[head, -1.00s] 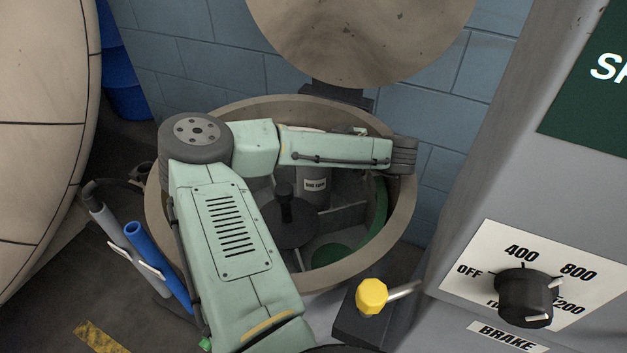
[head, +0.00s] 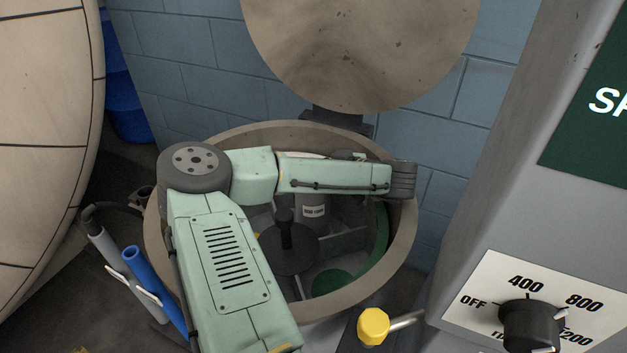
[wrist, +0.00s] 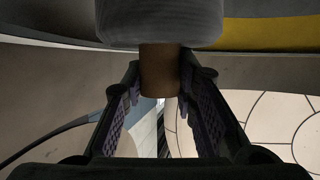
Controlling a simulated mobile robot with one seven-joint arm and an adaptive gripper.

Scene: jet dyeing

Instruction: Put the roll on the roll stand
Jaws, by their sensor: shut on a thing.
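In the wrist view my gripper (wrist: 160,78) is shut on the brown core end of the roll (wrist: 160,25). The roll's grey, fabric-like body lies beyond the fingertips at the top of the picture. In the head view my arm reaches over a round open drum (head: 405,235), and my gripper cannot be made out there. A grey cylinder (head: 313,226) with a white label shows inside the drum, partly behind my arm; I cannot tell whether it is the held roll.
A dark upright spindle on a round base (head: 288,248) stands inside the drum. The drum's round lid (head: 360,50) is raised behind it. A control cabinet with a dial (head: 530,325) is at right. A yellow-knobbed lever (head: 373,326) and a blue tube (head: 150,282) flank the drum.

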